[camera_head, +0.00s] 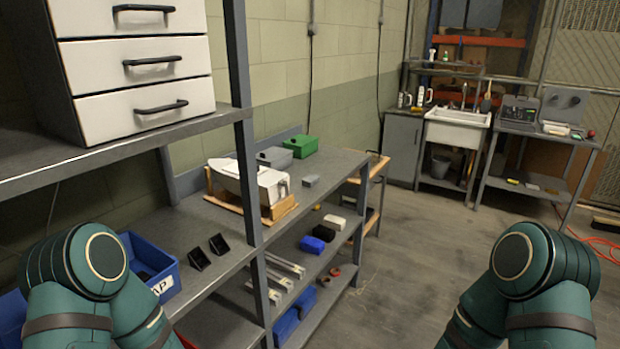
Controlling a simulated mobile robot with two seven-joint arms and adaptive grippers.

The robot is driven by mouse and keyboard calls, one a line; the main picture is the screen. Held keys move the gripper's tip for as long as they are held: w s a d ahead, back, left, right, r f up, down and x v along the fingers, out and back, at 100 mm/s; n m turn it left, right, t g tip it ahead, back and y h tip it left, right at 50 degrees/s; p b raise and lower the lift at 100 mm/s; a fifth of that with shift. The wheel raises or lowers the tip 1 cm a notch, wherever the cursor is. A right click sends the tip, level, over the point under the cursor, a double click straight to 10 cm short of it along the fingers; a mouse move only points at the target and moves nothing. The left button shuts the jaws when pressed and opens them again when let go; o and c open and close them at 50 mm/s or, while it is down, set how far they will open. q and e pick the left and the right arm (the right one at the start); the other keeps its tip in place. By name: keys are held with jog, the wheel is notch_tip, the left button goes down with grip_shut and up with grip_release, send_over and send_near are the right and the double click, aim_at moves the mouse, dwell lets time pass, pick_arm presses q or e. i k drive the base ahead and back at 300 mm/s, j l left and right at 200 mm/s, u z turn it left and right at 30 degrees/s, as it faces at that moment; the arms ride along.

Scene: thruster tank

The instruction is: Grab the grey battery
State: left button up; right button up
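A small grey block (311,181), which looks like the grey battery, lies on the grey workbench top (335,165) near its front edge. It is right of a white boat-like hull (265,184) on a wooden cradle. It is small in the view, so its details cannot be made out. Only my green arm links show, at the lower left and lower right. Neither gripper is in view, and nothing is seen near the block.
A grey box (275,157) and a green box (300,146) stand behind the block. Blue (312,245), black (324,234) and white (334,222) blocks lie on the shelf below. A shelf post (244,130) stands left. Open floor (410,250) lies right of the bench.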

aim_at(311, 180)
jog(key=i+l+u, duration=0.1)
jog(key=i+l, duration=0.15)
jog(key=i+l+u, duration=0.1)
jog(key=l, duration=0.25)
jog(key=i+l, duration=0.3)
jog(key=i+l+u, duration=0.25)
jog(key=i+l, duration=0.2)
jog(key=l, duration=0.25)
jog(key=i+l+u, duration=0.1)
jog(key=l, duration=0.25)
jog(key=i+l, duration=0.25)
jog(key=i+l+u, duration=0.15)
jog(key=l, duration=0.35)
